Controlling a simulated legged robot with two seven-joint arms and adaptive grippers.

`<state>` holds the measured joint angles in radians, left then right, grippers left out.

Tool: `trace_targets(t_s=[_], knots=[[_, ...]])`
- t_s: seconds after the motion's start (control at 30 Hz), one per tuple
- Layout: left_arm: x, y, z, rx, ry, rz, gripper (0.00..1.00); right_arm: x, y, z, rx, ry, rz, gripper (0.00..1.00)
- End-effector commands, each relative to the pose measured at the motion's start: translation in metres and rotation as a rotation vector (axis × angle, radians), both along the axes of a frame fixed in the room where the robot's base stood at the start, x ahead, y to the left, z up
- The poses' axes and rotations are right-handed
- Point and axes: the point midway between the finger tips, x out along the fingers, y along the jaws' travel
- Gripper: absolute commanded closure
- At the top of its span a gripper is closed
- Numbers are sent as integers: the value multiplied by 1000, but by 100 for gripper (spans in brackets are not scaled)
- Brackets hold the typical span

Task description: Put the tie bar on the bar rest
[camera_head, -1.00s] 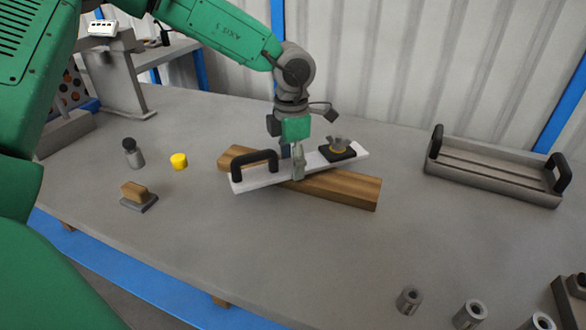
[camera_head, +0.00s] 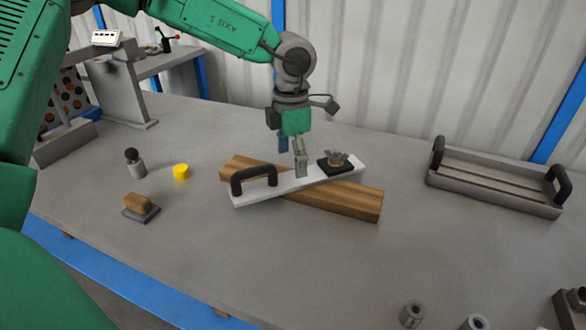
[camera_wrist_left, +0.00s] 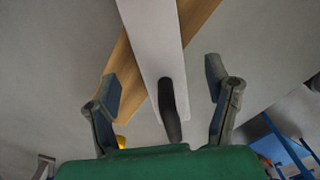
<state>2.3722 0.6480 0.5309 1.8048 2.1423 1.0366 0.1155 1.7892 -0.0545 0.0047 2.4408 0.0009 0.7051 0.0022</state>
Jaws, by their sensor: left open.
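The tie bar (camera_head: 292,184), a flat white bar with a black handle (camera_head: 254,180) at its left end, lies slantwise across a wooden beam (camera_head: 345,197), which looks like the bar rest. A small black-based fitting (camera_head: 336,162) sits at the bar's right end. My left gripper (camera_head: 292,155) is open and empty just above the middle of the bar, its fingers on either side of it. In the left wrist view the open gripper (camera_wrist_left: 162,82) has the bar (camera_wrist_left: 153,40) and its handle (camera_wrist_left: 169,110) between the fingers, with the beam (camera_wrist_left: 199,12) crossing beneath. My right gripper is not seen.
A grey tray with black handles (camera_head: 495,182) stands at the right. A yellow cap (camera_head: 181,171), a dark-knobbed cylinder (camera_head: 136,164) and a wood-topped block (camera_head: 140,207) lie at the left. Metal cylinders (camera_head: 412,315) stand at front right.

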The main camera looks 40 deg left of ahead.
Motion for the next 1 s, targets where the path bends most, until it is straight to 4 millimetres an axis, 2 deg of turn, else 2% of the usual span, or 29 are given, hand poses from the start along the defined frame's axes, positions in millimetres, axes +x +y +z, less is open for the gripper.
trace_targets(t_s=[0.03,0.1,0.33,0.5,1.0], knots=[[0,0,16,-2,-3,1,28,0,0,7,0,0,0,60],[1,-1,31,-1,-2,2,28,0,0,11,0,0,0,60],[0,-1,63,1,0,1,28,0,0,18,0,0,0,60],[0,0,70,-1,2,1,28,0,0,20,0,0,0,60],[0,0,70,0,2,1,28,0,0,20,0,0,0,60]])
